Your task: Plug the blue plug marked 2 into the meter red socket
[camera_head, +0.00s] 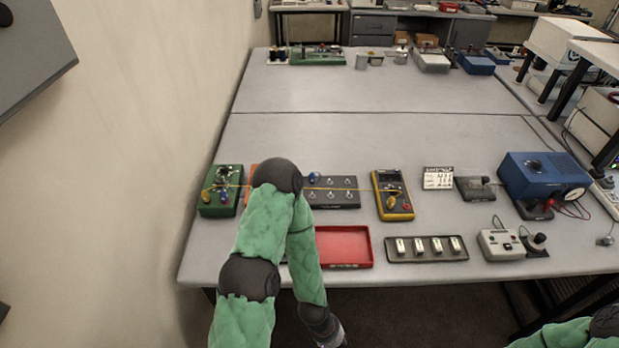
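The yellow meter (382,180) lies on the table right of centre. A small red spot (406,208), likely its red socket, shows at its lower right, beside a yellow plug (391,202). A blue plug (314,177) stands at the back of the black panel (345,183). Any numbers are too small to read. My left arm bends over the table, and its gripper end (332,340) hangs at the bottom edge, partly cut off. My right gripper is out of view.
A thin yellow cable runs from the green box behind my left arm across the panel to the meter. A red tray (343,264), a dark tray (392,256) with several switches, a grey device (500,243) and a blue box (540,175) are nearby.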

